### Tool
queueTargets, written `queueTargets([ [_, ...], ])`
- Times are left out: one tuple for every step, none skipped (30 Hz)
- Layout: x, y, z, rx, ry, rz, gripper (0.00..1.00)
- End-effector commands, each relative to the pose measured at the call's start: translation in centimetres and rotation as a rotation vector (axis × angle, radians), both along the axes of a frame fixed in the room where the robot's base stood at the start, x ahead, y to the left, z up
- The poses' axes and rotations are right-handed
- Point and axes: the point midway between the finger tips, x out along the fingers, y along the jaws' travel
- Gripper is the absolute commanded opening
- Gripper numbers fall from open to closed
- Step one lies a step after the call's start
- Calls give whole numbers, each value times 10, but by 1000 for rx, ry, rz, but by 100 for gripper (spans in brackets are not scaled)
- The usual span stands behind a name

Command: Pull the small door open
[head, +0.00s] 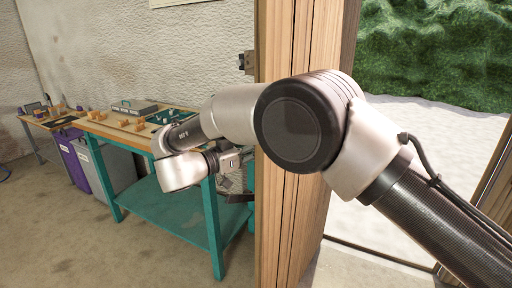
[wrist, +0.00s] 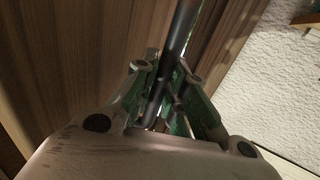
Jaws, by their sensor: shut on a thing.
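The wooden door (head: 288,215) stands nearly edge-on in the middle of the head view, with a bright outdoor opening to its right. In the wrist view its brown wood-grain face (wrist: 75,70) fills the left side. A dark bar handle (wrist: 181,28) runs down between my fingers there. My gripper (wrist: 172,88) is shut on this handle, close to the door face. In the head view my gripper (head: 238,176) is at the left side of the door, partly hidden by the door's edge. The handle cannot be made out in the head view.
A teal workbench (head: 185,214) with wooden parts on top stands behind my gripper at the left. Grey and purple bins (head: 110,165) stand beside it. A small dark metal fitting (head: 246,62) sticks out from the upper door edge. Open floor (head: 75,235) lies at the front left.

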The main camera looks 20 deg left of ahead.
Motion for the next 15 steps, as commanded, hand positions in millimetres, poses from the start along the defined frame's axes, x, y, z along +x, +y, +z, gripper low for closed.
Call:
queueTargets([
  [5, -2, 3, 0, -6, -3, 0],
  [5, -2, 3, 0, -6, -3, 0],
  [5, -2, 3, 0, -6, -3, 0],
  [5, -2, 3, 0, -6, -3, 0],
  [5, -2, 3, 1, -6, -3, 0],
  [5, -2, 3, 1, -6, -3, 17],
  [5, -2, 3, 1, -6, -3, 22],
  [5, -2, 3, 1, -6, -3, 28],
  [4, -2, 3, 0, -5, -2, 35],
  [4, -2, 3, 0, -5, -2, 35],
  [3, -1, 2, 1, -4, -1, 35],
  [3, -1, 2, 1, -4, -1, 35],
  [3, -1, 2, 0, -4, -1, 35],
  [3, -1, 2, 0, -4, -1, 35],
  [3, -1, 2, 0, -4, -1, 35],
])
